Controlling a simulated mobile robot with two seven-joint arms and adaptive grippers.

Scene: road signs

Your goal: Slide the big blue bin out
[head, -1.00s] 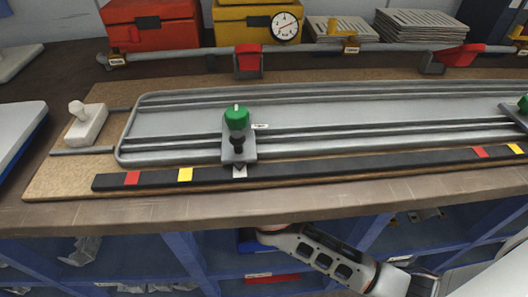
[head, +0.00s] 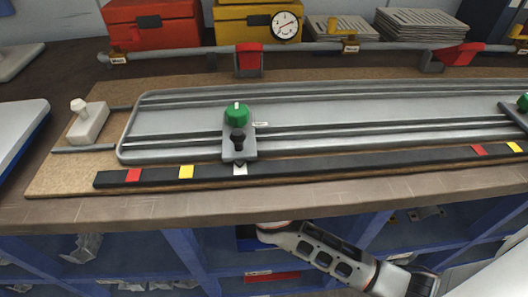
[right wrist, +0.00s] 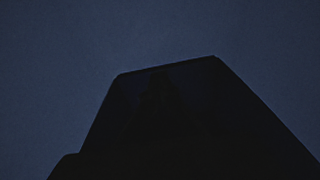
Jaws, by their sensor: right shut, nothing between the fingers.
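In the head view, a dark blue shape (head: 246,242) shows on the shelf under the bench, just left of my right arm. It may be part of the big blue bin, but the arm and the bench edge hide most of it. My right arm reaches from the lower right in under the bench, and its hand is hidden there. In the right wrist view, my right gripper (right wrist: 168,66) is a black outline, shut and empty, against a dim, plain bluish surface. I cannot tell whether it touches that surface. My left gripper is in neither view.
The wooden bench top (head: 120,212) overhangs blue shelf frames (head: 185,262). A red item (head: 272,279) lies low on the shelf, and clear bags (head: 85,248) lie at left. On the bench, a metal track with a green-knobbed slider (head: 237,115) stands before red and yellow boxes.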

